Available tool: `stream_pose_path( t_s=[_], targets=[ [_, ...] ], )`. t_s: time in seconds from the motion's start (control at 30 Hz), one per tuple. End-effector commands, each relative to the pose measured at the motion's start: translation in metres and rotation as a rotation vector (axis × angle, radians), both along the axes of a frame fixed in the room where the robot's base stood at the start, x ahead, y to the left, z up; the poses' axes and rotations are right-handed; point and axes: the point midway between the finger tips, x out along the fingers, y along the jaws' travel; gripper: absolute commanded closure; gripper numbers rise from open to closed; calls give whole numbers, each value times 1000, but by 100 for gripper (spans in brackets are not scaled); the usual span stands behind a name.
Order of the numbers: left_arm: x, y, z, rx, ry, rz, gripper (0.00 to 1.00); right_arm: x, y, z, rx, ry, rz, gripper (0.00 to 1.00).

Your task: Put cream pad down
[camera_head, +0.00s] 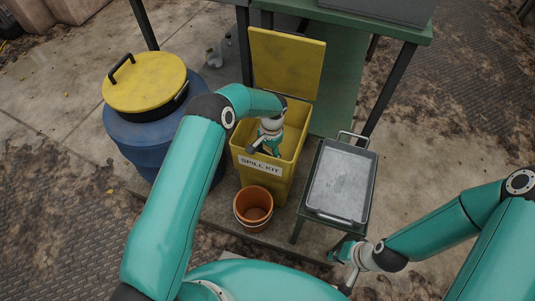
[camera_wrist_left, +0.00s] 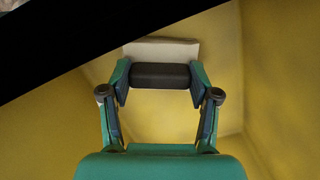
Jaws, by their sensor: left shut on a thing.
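My left gripper (camera_head: 268,143) reaches down into the open yellow spill kit bin (camera_head: 285,178). In the left wrist view its two fingers (camera_wrist_left: 160,78) are shut on a dark, block-shaped part (camera_wrist_left: 160,76). The cream pad (camera_wrist_left: 160,50) shows as a pale flat piece just beyond that dark part and appears joined to it. Yellow bin walls surround it; whether the pad touches the bottom I cannot tell. In the head view the pad is hidden. My right gripper (camera_head: 345,268) is at the lower right, empty, its fingers apart.
The bin's yellow lid (camera_head: 286,62) stands open behind it. A blue barrel (camera_head: 150,140) with a yellow lid (camera_head: 146,80) is left of the bin. Orange pots (camera_head: 253,207) stand in front. A metal tray (camera_head: 341,180) sits on a small stand to the right, near a green table (camera_head: 345,25).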

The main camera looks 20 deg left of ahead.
Motion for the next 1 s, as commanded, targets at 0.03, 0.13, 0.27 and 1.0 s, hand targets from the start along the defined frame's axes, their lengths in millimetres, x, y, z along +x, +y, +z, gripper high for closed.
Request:
stream_pose_path(
  t_s=[0.03,0.13,0.27,1.0],
  targets=[
    [0,0,-2,0,0,0,86,0,0,-2,0,0,0,100],
    [0,0,-5,0,1,-1,86,0,0,-6,0,0,0,100],
    [0,-1,-9,-1,1,-1,86,0,0,-10,0,0,0,100],
    [-3,0,-17,-2,9,-1,14,0,0,-14,0,0,0,100]
  ],
)
